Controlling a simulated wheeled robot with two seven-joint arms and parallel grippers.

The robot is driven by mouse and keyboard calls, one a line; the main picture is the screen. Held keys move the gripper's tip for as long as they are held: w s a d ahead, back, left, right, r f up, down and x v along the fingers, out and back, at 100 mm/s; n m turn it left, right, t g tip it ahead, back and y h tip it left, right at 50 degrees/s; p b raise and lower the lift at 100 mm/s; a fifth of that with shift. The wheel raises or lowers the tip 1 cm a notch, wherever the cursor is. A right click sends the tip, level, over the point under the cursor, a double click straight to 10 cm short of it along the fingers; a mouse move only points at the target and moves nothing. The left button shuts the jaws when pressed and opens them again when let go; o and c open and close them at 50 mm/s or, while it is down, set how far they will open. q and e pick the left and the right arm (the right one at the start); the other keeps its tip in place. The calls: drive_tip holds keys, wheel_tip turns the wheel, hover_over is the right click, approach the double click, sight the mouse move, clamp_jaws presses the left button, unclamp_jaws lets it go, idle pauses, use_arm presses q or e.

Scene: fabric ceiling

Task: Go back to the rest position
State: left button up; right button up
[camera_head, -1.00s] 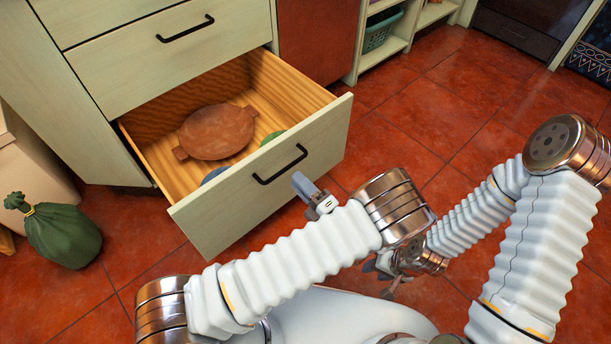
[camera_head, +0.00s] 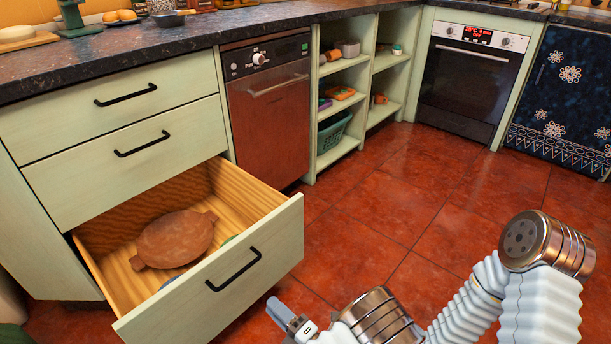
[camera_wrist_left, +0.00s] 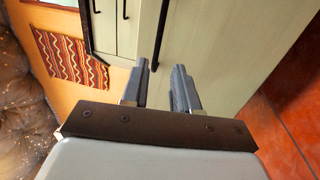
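My left gripper (camera_head: 283,314) shows at the bottom of the head view, just right of the open drawer's front and apart from its black handle (camera_head: 234,270). In the left wrist view its two fingers (camera_wrist_left: 163,67) stand apart with nothing seen between them; a pale cabinet front (camera_wrist_left: 215,45) with a dark handle (camera_wrist_left: 161,30) lies beyond. My right arm (camera_head: 545,250) is bent at the lower right of the head view; its gripper is out of view.
The lower drawer (camera_head: 215,300) is pulled out, with a brown lidded dish (camera_head: 174,240) inside. A dishwasher (camera_head: 270,110), open shelves (camera_head: 343,150) and an oven (camera_head: 468,80) line the back. The red tile floor (camera_head: 400,190) is clear ahead.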

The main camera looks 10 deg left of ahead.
use_arm(q)
drive_tip(key=s+a+f+n+g+h, duration=0.3)
drive_tip(key=s+a+f+n+g, duration=0.5)
drive_tip(key=s+n+g, duration=0.25)
drive_tip(key=s+d+f+n+g+h+p, duration=0.1)
drive_tip(key=s+d+f+n+g+h, duration=0.1)
drive_tip(key=s+n+g+h, duration=0.3)
drive_tip(key=s+d+f+n+g+h+p, duration=0.1)
drive_tip(key=s+d+f+n+g+h, duration=0.15)
drive_tip(key=s+n+h, duration=0.35)
drive_tip(key=w+d+r+n+t+h, duration=0.1)
drive_tip(key=w+d+n+t+h, duration=0.45)
drive_tip(key=n, duration=1.15)
drive_tip(key=w+n, duration=0.1)
drive_tip(key=n, duration=0.1)
drive_tip(key=w+a+r+n+t+h, duration=0.1)
drive_tip(key=w+n, duration=0.1)
drive_tip(key=w+a+n, duration=0.1)
drive_tip(key=w+n, duration=0.1)
drive_tip(key=shift+r+n+t+p, duration=0.2)
drive_tip(key=shift+n+t+p, duration=0.1)
drive_tip(key=shift+n+t, duration=0.05)
